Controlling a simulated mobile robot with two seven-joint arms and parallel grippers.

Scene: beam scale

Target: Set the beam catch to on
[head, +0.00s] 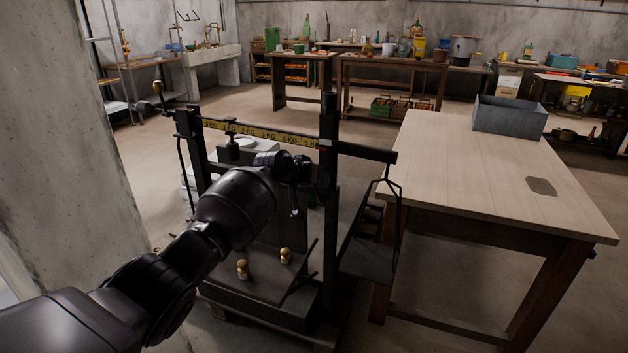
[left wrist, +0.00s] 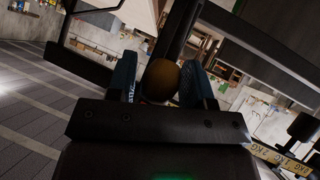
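The beam scale stands in the middle of the head view, with dark posts and a yellow graduated beam (head: 262,132). My left arm reaches in from the left, and my left gripper (head: 297,180) is at the scale's right post (head: 328,150), below the beam. In the left wrist view, a round brown knob (left wrist: 162,80) sits between the two blue-padded fingers of the left gripper (left wrist: 160,84), close against them. I take it to be the catch's knob. In the head view the knob is hidden behind the gripper. My right gripper is not in view.
A wooden table (head: 470,160) with a grey bin (head: 509,116) stands close on the right. A dark hanging pan (head: 368,258) is between it and the scale. A concrete pillar (head: 60,130) stands at left.

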